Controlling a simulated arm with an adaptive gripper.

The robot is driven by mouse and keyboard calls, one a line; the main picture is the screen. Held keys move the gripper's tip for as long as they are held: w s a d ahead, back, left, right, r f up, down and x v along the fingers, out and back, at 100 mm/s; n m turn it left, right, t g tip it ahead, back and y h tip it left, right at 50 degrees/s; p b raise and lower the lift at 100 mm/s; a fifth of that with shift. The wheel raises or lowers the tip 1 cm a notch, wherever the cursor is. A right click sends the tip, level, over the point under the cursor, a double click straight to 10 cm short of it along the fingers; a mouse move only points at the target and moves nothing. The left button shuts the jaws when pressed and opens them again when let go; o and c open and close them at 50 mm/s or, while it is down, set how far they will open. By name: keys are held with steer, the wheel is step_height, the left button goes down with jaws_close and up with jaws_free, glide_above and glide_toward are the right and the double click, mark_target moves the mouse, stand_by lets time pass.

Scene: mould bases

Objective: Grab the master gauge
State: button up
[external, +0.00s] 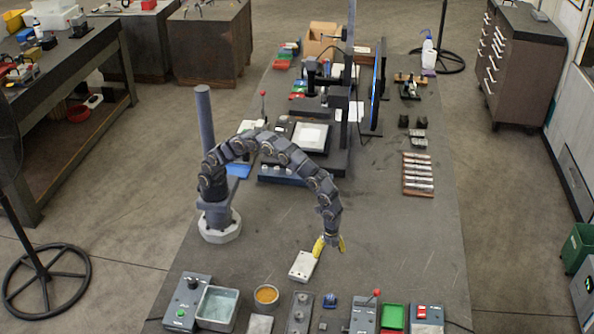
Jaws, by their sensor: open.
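My gripper (329,245) is open, with yellow fingers pointing down over the front middle of the long dark workbench (400,225). A pale rectangular block (302,265) with small dark marks lies just left of and in front of the fingers. The left finger is very near the block's right edge; I cannot tell whether they touch. Nothing shows between the fingers. I cannot tell for certain which thing is the master gauge.
Along the front edge stand a grey control box (188,300), a pale blue-grey tray (217,307), an orange-filled bowl (267,294) and a green tray (393,317). A rack of metal bars (418,175) lies right. The bench right of my gripper is clear.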

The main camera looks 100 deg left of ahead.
mark_target(330, 297)
steer(key=d+f+m, duration=0.1)
steer(key=d+f, duration=0.1)
steer(key=w+d+f+m, duration=0.1)
steer(key=d+f, duration=0.1)
steer(key=f, duration=0.1)
steer(key=w+d+f, duration=0.1)
steer(key=d+f, duration=0.1)
steer(key=d, duration=0.1)
steer(key=shift+f+m, duration=0.3)
steer(key=shift+m, duration=0.1)
steer(key=shift+d+f, duration=0.1)
steer(key=shift+f, duration=0.25)
steer(key=f, duration=0.7)
steer(key=shift+a+f, duration=0.2)
jaws_close()
